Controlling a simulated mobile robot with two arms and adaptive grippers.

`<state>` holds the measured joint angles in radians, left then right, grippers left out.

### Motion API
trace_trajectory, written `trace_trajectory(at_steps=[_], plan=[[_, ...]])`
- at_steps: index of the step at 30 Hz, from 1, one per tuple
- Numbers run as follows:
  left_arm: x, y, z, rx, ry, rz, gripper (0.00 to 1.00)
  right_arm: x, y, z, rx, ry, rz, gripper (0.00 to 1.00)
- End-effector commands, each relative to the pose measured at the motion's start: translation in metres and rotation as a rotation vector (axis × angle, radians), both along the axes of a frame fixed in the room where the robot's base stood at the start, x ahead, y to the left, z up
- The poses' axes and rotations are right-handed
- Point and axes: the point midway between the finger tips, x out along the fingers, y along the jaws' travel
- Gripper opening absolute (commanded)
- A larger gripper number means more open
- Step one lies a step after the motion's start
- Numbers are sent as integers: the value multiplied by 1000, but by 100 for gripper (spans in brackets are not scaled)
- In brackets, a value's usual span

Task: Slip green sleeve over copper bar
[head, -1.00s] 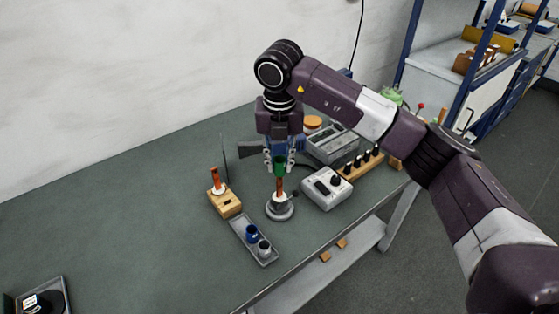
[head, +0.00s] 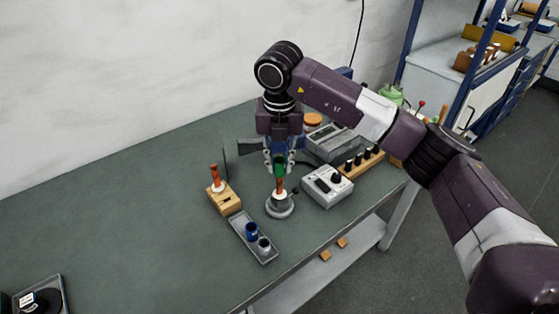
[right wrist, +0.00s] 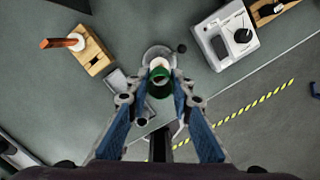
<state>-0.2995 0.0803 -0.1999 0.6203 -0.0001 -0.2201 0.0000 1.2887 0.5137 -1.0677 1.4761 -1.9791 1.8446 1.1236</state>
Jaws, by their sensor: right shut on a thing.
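My right gripper (head: 280,163) points down and is shut on the green sleeve (head: 280,169). In the right wrist view the sleeve (right wrist: 160,84) sits between the blue-padded fingers (right wrist: 160,96), its open ring visible. A copper bar (head: 279,186) stands upright below the sleeve, with a white collar at its foot on a round grey base (head: 280,209). The bar's top meets the sleeve's lower end in the head view; I cannot tell whether it is inside. In the right wrist view the base (right wrist: 152,53) and white collar show beyond the sleeve. My left gripper is not in view.
A second copper bar (head: 215,175) stands on a wooden block (head: 227,201) to the left. A grey tray (head: 262,252) holds a blue and a grey sleeve in front. A grey device with a black knob (head: 326,188) stands close right. The table's left is mostly clear.

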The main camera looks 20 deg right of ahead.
Motion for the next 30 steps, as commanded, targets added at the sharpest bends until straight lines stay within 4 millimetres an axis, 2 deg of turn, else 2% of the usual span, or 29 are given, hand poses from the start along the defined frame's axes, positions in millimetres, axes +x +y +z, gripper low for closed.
trace_trajectory(at_steps=[16,29,30], plan=[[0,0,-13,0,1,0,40,0,0,-18,-1,0,0,13],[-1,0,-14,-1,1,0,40,0,0,-19,0,0,0,13],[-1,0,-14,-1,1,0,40,0,0,-19,0,0,0,23]])
